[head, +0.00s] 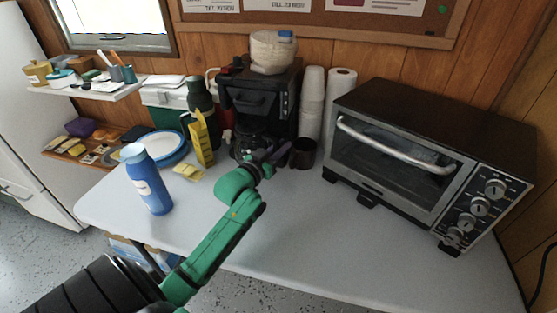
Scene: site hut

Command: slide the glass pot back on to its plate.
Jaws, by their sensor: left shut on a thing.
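The black coffee maker (285,100) stands against the back wall. The glass pot (243,143) shows as a dark shape low at its front, mostly hidden behind my gripper and wrist. My left gripper (272,157) is at the pot's front right side, shut on what looks like its handle. The pot's plate is hidden, so I cannot tell how far the pot sits over it. My right gripper is out of view.
A dark mug (303,153) stands close right of my gripper, before stacked cups (311,100). A toaster oven (430,155) fills the right. A yellow box (201,140) and blue bottle (148,180) stand left. The table's front middle (320,225) is clear.

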